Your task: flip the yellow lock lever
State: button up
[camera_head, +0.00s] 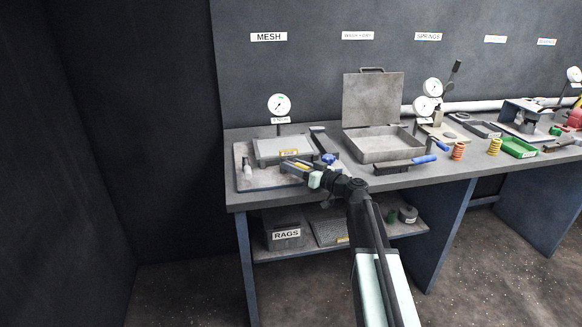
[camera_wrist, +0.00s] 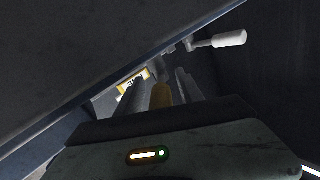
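The yellow lock lever shows in the wrist view as a yellow bar (camera_wrist: 161,95) between the two fingers of my gripper (camera_wrist: 160,88). In the head view a small yellow piece (camera_head: 299,166) shows at the fingers of my gripper (camera_head: 291,164), over the front of the MESH station. The fingers flank the bar closely. I cannot tell whether they touch or grip it. The grey screen unit (camera_head: 270,149) with a yellow label (camera_head: 288,153) stands just behind my gripper. My gripper hides part of the station's front.
A crank with a white handle (camera_wrist: 228,38) is near the fingers. A blue knob (camera_head: 328,159) is right of my gripper. An open metal box (camera_head: 370,154) and a blue-handled tool (camera_head: 420,160) lie further right. A gauge (camera_head: 279,105) stands behind. The bench's front edge runs under my arm.

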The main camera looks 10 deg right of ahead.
jog(key=shift+s+d, duration=0.15)
jog(key=shift+s, duration=0.15)
jog(key=v, duration=0.7)
jog(key=shift+d, duration=0.1)
jog(key=shift+s, duration=0.1)
jog(key=v, duration=0.5)
jog(key=x, duration=0.8)
jog(key=shift+r, duration=0.15)
grip_shut()
